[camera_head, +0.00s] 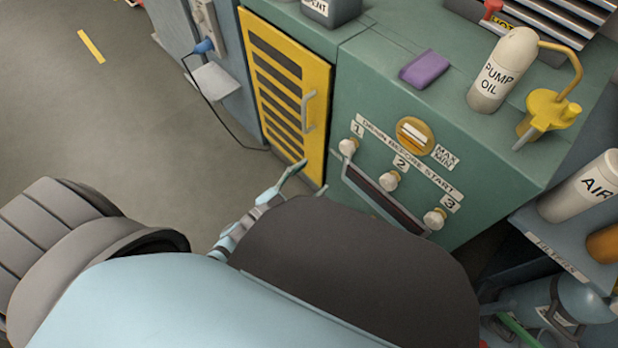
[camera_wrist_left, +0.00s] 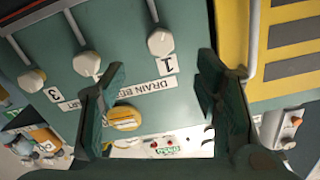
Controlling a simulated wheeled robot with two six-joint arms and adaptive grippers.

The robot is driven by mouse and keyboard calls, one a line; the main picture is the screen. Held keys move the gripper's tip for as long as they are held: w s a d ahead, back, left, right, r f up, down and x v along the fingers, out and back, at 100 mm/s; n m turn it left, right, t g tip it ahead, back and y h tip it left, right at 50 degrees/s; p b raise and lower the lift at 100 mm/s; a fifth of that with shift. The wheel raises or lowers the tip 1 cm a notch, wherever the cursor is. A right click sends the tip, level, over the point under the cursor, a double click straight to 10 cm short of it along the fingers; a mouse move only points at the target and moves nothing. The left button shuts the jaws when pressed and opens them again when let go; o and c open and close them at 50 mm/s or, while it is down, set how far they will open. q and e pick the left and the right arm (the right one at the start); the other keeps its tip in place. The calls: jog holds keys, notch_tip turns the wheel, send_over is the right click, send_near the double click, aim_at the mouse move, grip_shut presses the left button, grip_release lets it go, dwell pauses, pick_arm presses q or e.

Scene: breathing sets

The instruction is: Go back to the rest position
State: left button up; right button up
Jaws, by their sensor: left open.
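My left gripper (camera_head: 284,186) is in front of the green cabinet, near the lower edge of the yellow louvred door, partly hidden behind my own arm. In the left wrist view the left gripper (camera_wrist_left: 160,85) has its two dark fingers spread apart with nothing held between them. Beyond them is the cabinet front with drain knob 1 (camera_wrist_left: 160,42), knob 2 (camera_wrist_left: 87,64) and knob 3 (camera_wrist_left: 31,81). The fingers look apart from the knobs, though the exact distance is unclear. My right gripper is not in view.
The green cabinet (camera_head: 490,165) carries a pump oil bottle (camera_head: 497,80), a purple block (camera_head: 425,69) and a yellow pump piece (camera_head: 548,112). The yellow door (camera_head: 320,85) has a grey handle. A shelf with an AIR canister (camera_head: 580,187) stands right. Open floor (camera_head: 75,115) lies left.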

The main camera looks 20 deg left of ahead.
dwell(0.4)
pick_arm(q)
jog(key=s+a+f+n+g+y+p, duration=0.4)
jog(key=s+a+f+g+y+p, duration=0.25)
jog(key=f, duration=0.55)
jog(key=s+a+r+n+g+p, duration=0.1)
jog(key=s+g+p, duration=0.3)
jog(key=s, duration=1)
jog(key=s+a+r+n+g+y+p, duration=0.1)
jog(key=s+n+g+p, duration=0.1)
jog(key=s+g+p, duration=0.3)
jog(key=shift+s+a+r+p, duration=0.3)
jog(key=shift+s+p, duration=1.95)
jog(key=shift+s, duration=2.2)
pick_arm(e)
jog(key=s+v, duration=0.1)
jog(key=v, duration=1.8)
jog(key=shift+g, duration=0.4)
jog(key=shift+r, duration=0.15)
